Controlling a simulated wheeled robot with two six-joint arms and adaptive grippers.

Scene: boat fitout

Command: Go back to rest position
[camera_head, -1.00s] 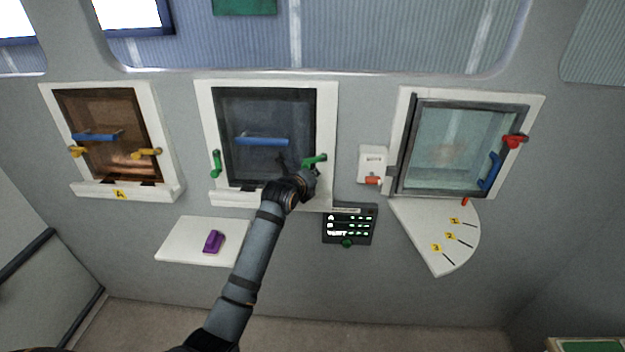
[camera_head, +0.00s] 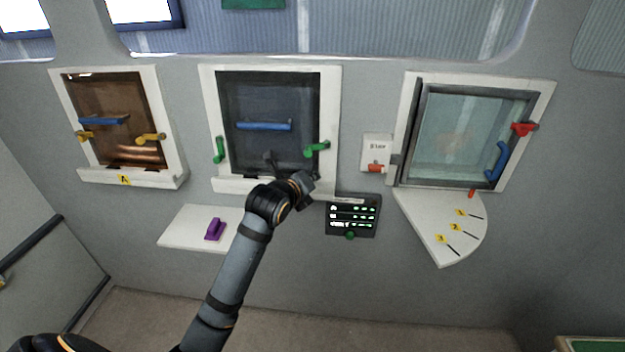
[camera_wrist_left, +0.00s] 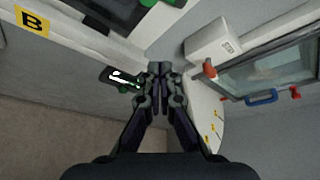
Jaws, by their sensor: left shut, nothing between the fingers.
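My left arm (camera_head: 232,275) comes up from the bottom of the head view. My right gripper does not show in either view.
A brown panel (camera_head: 112,118) with yellow latches is at left, a glass door (camera_head: 465,135) with a blue handle at right. Below are a white shelf (camera_head: 183,230) with a purple block (camera_head: 215,229), a display box (camera_head: 353,216) and a numbered quadrant plate (camera_head: 425,222). A switch box (camera_head: 376,146) is beside the door.

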